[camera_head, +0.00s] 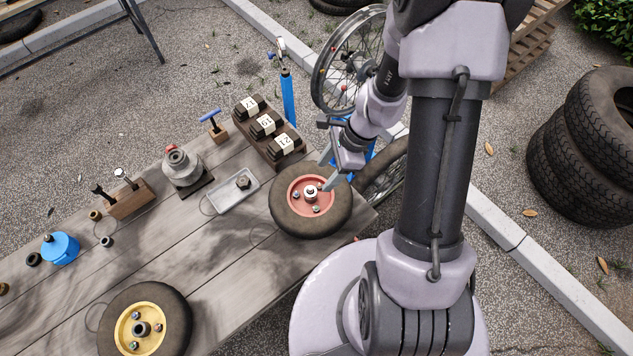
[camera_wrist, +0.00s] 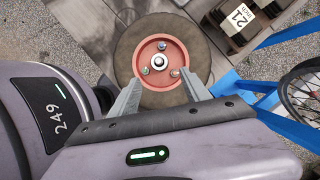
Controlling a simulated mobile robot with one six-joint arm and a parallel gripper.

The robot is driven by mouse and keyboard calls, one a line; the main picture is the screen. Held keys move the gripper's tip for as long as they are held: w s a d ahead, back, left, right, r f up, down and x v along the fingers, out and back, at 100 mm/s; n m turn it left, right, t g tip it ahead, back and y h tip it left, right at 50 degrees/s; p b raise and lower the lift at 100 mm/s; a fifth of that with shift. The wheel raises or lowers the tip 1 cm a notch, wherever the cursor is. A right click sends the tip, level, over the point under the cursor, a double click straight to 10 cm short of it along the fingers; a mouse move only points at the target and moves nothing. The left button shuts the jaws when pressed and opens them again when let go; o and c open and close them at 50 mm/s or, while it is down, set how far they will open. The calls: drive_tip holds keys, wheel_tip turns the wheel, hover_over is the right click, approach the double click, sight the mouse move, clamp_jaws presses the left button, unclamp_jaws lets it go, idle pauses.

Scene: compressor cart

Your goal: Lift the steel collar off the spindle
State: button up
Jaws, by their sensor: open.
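A wheel with a black tyre and a red hub (camera_head: 296,207) lies flat near the right end of the wooden bench; it also shows in the wrist view (camera_wrist: 122,53). A small silver steel collar (camera_head: 310,192) sits around the spindle at the hub's centre, and it shows in the wrist view (camera_wrist: 159,62) as a pale ring around a dark middle. Several nuts or studs surround it on the red face. My gripper (camera_head: 331,172) is open and empty above the wheel. In the wrist view its fingers (camera_wrist: 160,82) point toward the hub, one on each side, apart from the collar.
A yellow-hubbed wheel (camera_head: 122,334) lies at the bench's front. A grey tray (camera_head: 225,203), a grey motor-like part (camera_head: 182,165) and a rack of numbered blocks (camera_head: 273,152) stand nearby. A blue stand with spoked wheels (camera_head: 335,75) is behind my gripper.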

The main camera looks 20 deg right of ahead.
sight(313, 189)
drive_tip(key=b+x, duration=0.3)
drive_tip(key=x, duration=0.5)
drive_tip(key=shift+f, duration=0.1)
clamp_jaws()
